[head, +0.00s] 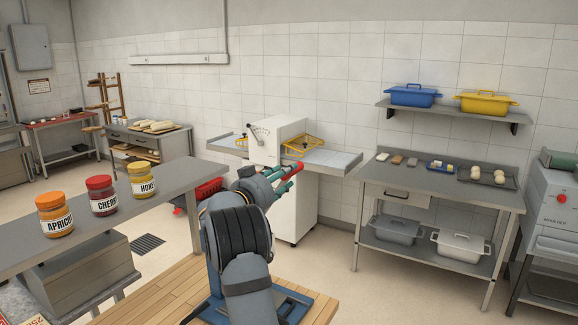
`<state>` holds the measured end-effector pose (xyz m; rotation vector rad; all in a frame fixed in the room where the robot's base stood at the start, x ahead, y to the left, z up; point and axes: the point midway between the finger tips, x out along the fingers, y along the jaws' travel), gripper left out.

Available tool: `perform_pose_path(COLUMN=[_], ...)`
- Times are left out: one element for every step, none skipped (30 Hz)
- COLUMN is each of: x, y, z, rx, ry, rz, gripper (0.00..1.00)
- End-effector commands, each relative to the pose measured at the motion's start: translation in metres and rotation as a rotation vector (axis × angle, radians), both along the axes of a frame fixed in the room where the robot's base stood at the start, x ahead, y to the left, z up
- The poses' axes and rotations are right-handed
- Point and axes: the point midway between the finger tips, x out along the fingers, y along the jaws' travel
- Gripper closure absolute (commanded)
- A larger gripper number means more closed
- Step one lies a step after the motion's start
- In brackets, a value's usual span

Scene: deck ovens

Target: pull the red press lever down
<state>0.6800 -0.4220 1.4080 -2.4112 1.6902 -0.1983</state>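My gripper (291,178) is at the end of my arm near the middle of the head view, seen from behind and small. It is in front of the white machine (292,213). A small red piece (297,168) and green parts show at its far end. I cannot tell whether the red piece is part of the gripper or something beyond it. I cannot tell whether the fingers are open or shut. I cannot make out a red press lever clearly. A small dark lever with a scale (258,132) is on the white machine.
A steel counter at left holds apricot (55,215), cherry (102,196) and honey (142,180) jars. A steel table (440,186) with trays and dough balls stands at right, below a shelf with blue (413,96) and yellow (486,103) bins. A grey moulder (552,205) stands far right.

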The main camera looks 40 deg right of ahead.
Motion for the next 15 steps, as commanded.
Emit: perform_pose_path(x=[0.003, 0.004, 0.006, 0.008, 0.009, 0.009, 0.01, 0.011, 0.011, 0.012, 0.012, 0.012, 0.012, 0.012, 0.012], y=[-0.008, -0.012, -0.016, -0.019, -0.022, -0.025, -0.026, -0.027, -0.028, -0.029, -0.029, -0.03, -0.03, -0.03, -0.03], z=[0.003, 0.003, 0.003, 0.003, 0.002, 0.002, 0.001, 0.001, 0.0, 0.0, 0.0, 0.0, -0.001, -0.001, -0.001], rx=[0.001, 0.002, 0.002, 0.002, 0.002, 0.001, 0.002, 0.002, 0.002, 0.002, 0.001, 0.001, 0.001, 0.001, 0.001], ry=[0.0, 0.001, 0.0, 0.0, 0.0, -0.001, 0.0, 0.0, -0.001, -0.001, -0.002, -0.002, -0.002, -0.002, -0.002], rz=[-0.001, -0.001, 0.0, 0.0, 0.0, 0.001, 0.001, 0.001, 0.002, 0.002, 0.002, 0.002, 0.002, 0.002, 0.002], gripper=[0.58, 0.58, 0.58, 0.58, 0.58, 0.58, 0.58, 0.58, 0.58, 0.58, 0.58, 0.58, 0.58, 0.58, 0.58])
